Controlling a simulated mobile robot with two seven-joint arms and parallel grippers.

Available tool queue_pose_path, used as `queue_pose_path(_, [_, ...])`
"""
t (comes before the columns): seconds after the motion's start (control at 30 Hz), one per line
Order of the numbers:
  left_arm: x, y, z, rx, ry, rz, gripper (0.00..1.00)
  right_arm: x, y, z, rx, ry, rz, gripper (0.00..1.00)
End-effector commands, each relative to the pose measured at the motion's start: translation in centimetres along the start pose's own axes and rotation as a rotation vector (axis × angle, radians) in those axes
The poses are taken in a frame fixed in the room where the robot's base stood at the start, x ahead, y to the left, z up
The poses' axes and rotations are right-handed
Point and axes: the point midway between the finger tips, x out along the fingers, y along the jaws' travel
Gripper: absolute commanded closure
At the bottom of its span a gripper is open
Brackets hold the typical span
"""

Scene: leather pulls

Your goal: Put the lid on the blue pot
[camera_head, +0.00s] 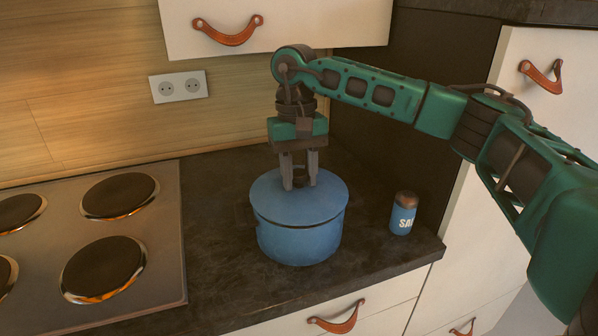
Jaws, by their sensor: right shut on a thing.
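The blue pot (300,242) stands on the dark countertop, right of the stove. The blue lid (268,202) lies over the pot's mouth, and its front edge runs along the pot's rim with a thin dark line between them. I cannot tell if it is fully seated. My right gripper (300,184) points straight down over the lid's middle and is shut on the lid's dark knob, which is partly hidden between the fingers. My left gripper is not in view.
A blue salt shaker (403,214) with a brown cap stands right of the pot, near the counter's edge. A stove (160,250) with several round burners is at the left. The counter (215,255) between stove and pot is clear. A white cabinet (340,25) hangs above.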

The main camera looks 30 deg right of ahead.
Motion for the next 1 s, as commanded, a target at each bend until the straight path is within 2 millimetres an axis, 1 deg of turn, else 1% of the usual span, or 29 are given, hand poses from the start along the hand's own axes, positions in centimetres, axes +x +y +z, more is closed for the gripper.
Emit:
queue_pose_path(0.23, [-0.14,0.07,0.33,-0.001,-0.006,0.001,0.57,0.02,0.01,-0.02,0.0,0.001,-0.001,1.0])
queue_pose_path(0.5, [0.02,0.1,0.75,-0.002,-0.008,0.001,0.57,0.69,0.0,-0.1,0.0,0.001,-0.001,1.0])
queue_pose_path(1.0, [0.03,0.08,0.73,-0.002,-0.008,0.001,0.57,0.83,-0.02,-0.11,0.0,0.0,-0.001,1.0])
